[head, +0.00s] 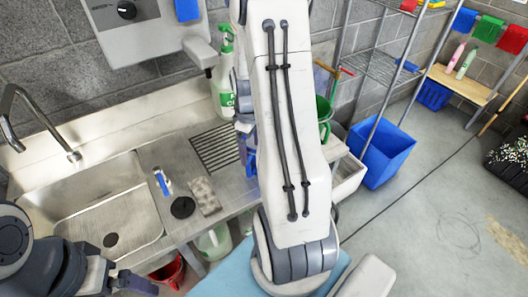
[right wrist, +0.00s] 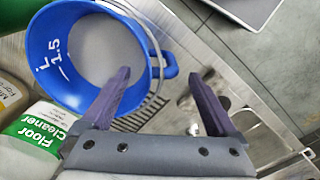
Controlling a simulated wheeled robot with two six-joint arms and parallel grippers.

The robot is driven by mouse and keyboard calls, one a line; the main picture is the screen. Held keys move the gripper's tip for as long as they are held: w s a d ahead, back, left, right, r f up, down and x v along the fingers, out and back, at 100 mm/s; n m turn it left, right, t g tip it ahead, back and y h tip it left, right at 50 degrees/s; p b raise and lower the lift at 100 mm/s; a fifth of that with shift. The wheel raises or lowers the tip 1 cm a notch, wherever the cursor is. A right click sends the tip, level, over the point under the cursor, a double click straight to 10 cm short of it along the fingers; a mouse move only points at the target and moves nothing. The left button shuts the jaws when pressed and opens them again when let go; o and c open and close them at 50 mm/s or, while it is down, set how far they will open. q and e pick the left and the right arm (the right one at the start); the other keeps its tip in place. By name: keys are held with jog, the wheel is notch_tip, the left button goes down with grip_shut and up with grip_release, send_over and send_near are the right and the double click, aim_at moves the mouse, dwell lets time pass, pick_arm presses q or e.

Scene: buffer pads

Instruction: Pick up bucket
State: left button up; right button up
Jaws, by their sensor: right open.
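A small blue bucket (right wrist: 62,85) with white "1.5 L" marks shows in the right wrist view, its open mouth and pale inside facing the camera. In the head view only a sliver of blue (head: 251,163) shows behind my right arm, probably this bucket. My right gripper (right wrist: 160,75) is open, its purple fingers spread on either side of the bucket's right rim and its blue handle loop; contact cannot be told. In the head view this gripper is mostly hidden behind its arm. My left gripper (head: 132,284) is low at the left by the sink, its jaw opening unclear.
A floor cleaner bottle (right wrist: 35,135) stands close beside the bucket. The sink (head: 95,205) and a drain rack (head: 215,147) lie on the steel counter. A spray bottle (head: 223,80), a green bucket (head: 325,112) and a blue bin (head: 382,152) stand behind or right of my arm.

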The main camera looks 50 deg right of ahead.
aim_at(249, 155)
jog(key=f, duration=0.1)
jog(key=f+p, duration=0.1)
jog(key=f, duration=0.2)
jog(key=shift+a+f, duration=0.3)
jog(key=shift+w+f+p, duration=0.1)
jog(key=shift+f+p, duration=0.2)
jog(key=shift+f, duration=0.25)
grip_shut()
